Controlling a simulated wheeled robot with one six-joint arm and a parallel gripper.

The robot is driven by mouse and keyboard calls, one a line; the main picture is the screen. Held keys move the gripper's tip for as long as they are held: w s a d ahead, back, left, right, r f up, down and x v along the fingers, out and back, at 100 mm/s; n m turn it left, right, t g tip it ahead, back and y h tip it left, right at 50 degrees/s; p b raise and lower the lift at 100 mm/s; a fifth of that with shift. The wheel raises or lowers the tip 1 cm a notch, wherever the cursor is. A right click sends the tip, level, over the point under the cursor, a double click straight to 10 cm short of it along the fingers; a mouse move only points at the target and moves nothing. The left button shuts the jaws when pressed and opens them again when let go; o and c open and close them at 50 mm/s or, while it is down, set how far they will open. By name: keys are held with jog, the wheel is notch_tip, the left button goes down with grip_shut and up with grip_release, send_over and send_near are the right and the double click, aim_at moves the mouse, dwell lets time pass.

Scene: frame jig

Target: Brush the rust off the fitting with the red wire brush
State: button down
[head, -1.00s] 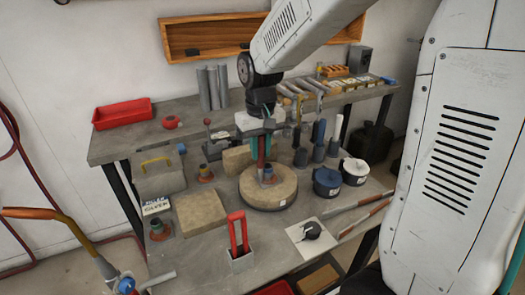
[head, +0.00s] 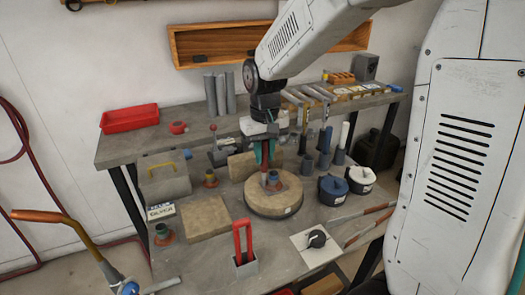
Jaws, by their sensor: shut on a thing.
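A fitting (head: 273,181), with a rusty brown base and a bluish upper part, stands on the turntable. The brush's lower end is at the top of this fitting in the picture; I cannot tell whether the bristles touch it. How much rust is left is too small to tell.
Similar fittings stand at the left (head: 164,235) and behind (head: 210,179). A tan board (head: 194,218) lies left of the turntable. Dark and white lidded pots (head: 332,190) stand right. A raised shelf (head: 150,143) runs behind.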

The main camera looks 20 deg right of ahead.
jog(key=shift+s, duration=0.65)
dwell(2.2)
jog(key=shift+s, duration=0.15)
jog(key=shift+s+f, duration=0.1)
jog(key=shift+s, duration=1.15)
notch_tip(320, 180, up, 7)
jog(key=shift+a, duration=0.1)
